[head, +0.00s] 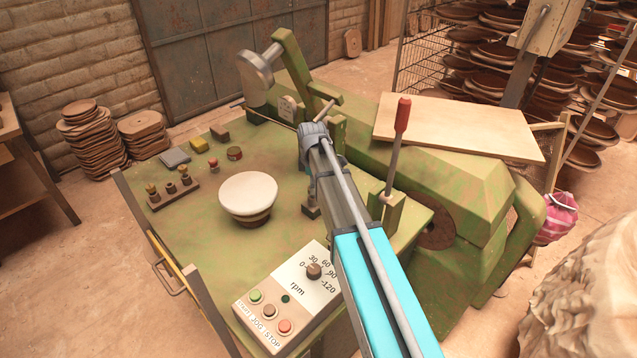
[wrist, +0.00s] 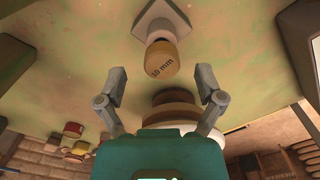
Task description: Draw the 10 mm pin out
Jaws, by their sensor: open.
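The 10 mm pin (wrist: 162,62) shows in the wrist view as a yellowish round head marked "10 mm". It stands at a pale socket on a light square plate (wrist: 155,24) on the green surface. My gripper (wrist: 160,72) is open, with one finger on each side of the head and a gap on both sides. It holds nothing. In the head view my arm covers the gripper's fingers, and I cannot make out the 10 mm pin there.
A white-topped round wheel (head: 248,194) stands left of my arm, with a rack of small knobbed pieces (head: 172,188) beyond it. A red-handled lever (head: 396,150) rises close on the right. The control panel (head: 290,298) is in front. Green table between rack and wheel is clear.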

